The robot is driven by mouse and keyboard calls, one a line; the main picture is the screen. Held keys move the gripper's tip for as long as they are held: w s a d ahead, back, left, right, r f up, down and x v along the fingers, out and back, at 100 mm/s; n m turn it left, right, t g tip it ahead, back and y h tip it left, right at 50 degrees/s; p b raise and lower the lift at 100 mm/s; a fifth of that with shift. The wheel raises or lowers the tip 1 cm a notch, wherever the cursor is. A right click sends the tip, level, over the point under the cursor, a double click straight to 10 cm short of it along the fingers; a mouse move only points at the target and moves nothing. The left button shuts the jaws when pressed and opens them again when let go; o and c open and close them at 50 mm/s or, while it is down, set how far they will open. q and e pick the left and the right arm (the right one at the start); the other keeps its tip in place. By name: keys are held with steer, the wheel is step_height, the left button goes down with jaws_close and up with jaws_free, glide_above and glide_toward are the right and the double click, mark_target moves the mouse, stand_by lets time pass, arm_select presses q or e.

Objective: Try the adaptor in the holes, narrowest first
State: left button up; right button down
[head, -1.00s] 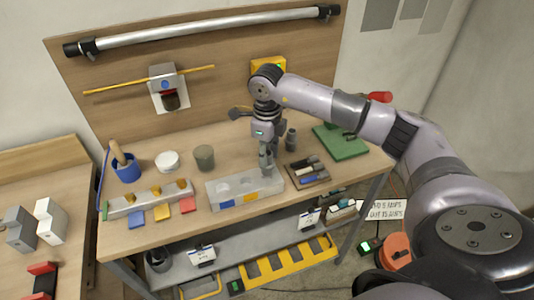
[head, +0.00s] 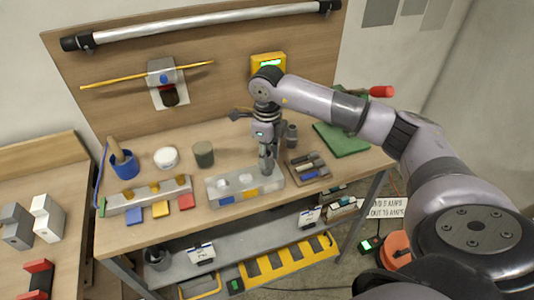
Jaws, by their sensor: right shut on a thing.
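The pale grey block with holes (head: 232,200) lies near the front of the bench. Two round holes show on its top, and blue and yellow patches mark its front. My right gripper (head: 267,168) points down over the block's right end. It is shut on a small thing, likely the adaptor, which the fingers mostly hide. I cannot tell whether that thing is inside a hole or just above the block. My left gripper is not in view.
Left of the block stands a grey rack (head: 150,193) with brass pieces and coloured tags. A blue cup (head: 125,168), white jar (head: 166,158) and dark green pot (head: 204,154) stand behind. A tool tray (head: 309,168) and green mat (head: 343,139) lie right.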

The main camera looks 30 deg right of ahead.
steer(key=shift+f+b, duration=0.8)
steer(key=shift+f, duration=0.2)
steer(key=c, duration=1.2)
jaws_free()
steer(key=shift+r, duration=0.1)
step_height(320, 180, up, 12)
steer(key=shift+f, duration=0.1)
